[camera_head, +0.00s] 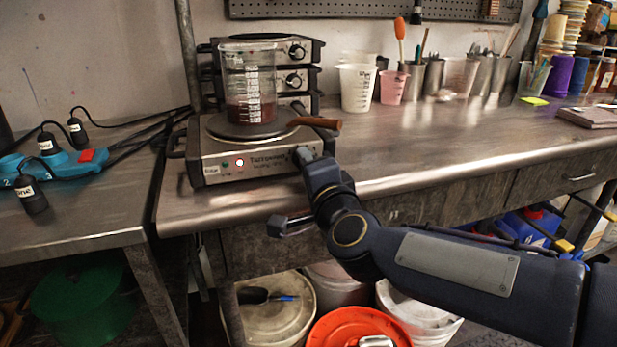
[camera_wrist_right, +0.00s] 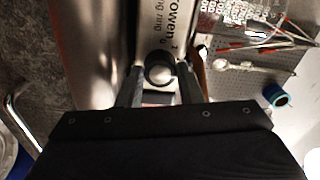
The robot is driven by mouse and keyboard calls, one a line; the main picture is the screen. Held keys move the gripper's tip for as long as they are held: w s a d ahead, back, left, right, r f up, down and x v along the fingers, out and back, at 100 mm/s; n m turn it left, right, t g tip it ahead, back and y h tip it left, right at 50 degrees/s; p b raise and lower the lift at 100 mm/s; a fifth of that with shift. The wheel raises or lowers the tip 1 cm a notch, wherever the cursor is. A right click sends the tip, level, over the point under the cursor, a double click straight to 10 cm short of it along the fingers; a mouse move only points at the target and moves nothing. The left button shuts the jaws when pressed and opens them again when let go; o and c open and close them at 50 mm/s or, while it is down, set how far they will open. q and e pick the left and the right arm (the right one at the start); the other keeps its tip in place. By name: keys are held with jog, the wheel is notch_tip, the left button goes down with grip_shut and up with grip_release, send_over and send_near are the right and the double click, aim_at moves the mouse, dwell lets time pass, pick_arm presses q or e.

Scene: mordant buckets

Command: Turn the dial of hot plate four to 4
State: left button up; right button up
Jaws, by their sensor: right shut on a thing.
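A metal hot plate (camera_head: 225,165) stands at the front of the steel bench, with a small white label at its lower left front whose word is too small to read surely. A glass beaker (camera_head: 247,85) with dark red liquid stands on its round plate. My right gripper (camera_head: 306,155) is at the right end of the front panel and covers the dial there. In the right wrist view the dark round dial (camera_wrist_right: 158,68) sits between the fingertips of my right gripper (camera_wrist_right: 160,80), which is shut on it. The dial's pointer setting cannot be read. My left gripper is out of view.
More hot plates with dials (camera_head: 297,80) are stacked behind. A brown wooden handle (camera_head: 318,122) sticks out right of the beaker, just above my gripper. A teal power strip (camera_head: 60,172) with black plugs lies left. Cups and tools stand at the back; the bench front right is clear.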

jog(key=m+b, duration=0.2)
jog(key=m, duration=0.3)
jog(key=shift+f+m+b, duration=0.1)
jog(key=shift+m+b, duration=0.2)
jog(key=shift+b, duration=0.1)
jog(key=m+b, duration=0.2)
jog(key=m, duration=0.2)
jog(key=shift+m, duration=0.4)
jog(key=shift+r, duration=0.2)
jog(key=o, duration=1)
jog(key=shift+s, duration=0.1)
jog(key=p+v, duration=0.1)
jog(key=v, duration=0.6)
jog(key=shift+s+d, duration=0.15)
jog(key=shift+s, duration=0.15)
